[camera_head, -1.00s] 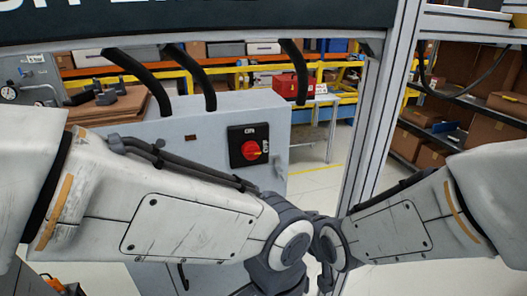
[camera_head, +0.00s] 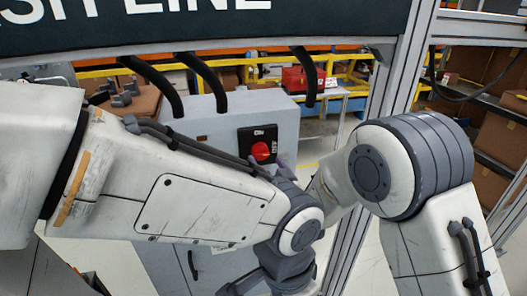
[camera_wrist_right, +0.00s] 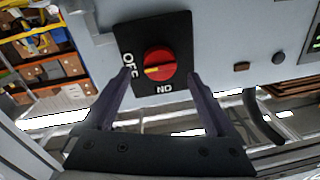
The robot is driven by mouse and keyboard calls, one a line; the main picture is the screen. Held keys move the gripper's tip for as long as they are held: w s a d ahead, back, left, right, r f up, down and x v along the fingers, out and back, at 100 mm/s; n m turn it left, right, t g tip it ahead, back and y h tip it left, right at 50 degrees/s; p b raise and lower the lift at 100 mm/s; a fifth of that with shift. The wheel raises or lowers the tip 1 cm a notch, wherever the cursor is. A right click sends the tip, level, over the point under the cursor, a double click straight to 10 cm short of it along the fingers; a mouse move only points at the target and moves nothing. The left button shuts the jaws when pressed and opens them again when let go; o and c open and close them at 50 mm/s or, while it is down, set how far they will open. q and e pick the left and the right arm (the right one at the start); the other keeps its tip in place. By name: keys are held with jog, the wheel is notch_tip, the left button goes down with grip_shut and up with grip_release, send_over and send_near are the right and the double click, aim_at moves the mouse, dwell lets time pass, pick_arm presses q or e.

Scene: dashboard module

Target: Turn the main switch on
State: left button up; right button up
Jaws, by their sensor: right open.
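The main switch is a red round knob (camera_head: 261,151) on a black square plate (camera_head: 246,136), on the front of a grey cabinet. In the right wrist view the knob (camera_wrist_right: 160,65) has a yellow mark pointing left, toward the OFF label; ON is at the lower edge of the plate. My right gripper (camera_wrist_right: 160,76) is open, with its dark purple fingertips on either side of the knob. In the head view this gripper (camera_head: 269,163) shows only partly behind my left arm. My left gripper is not in view.
The grey cabinet (camera_head: 215,122) has black hoses running up from its top. A metal frame post (camera_head: 404,75) stands to its right. Shelves with boxes (camera_head: 498,138) are at the right. My left arm crosses in front of the cabinet.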

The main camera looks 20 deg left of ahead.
aim_at(261, 154)
jog(key=shift+p+x, duration=0.5)
jog(key=shift+x, duration=1.2)
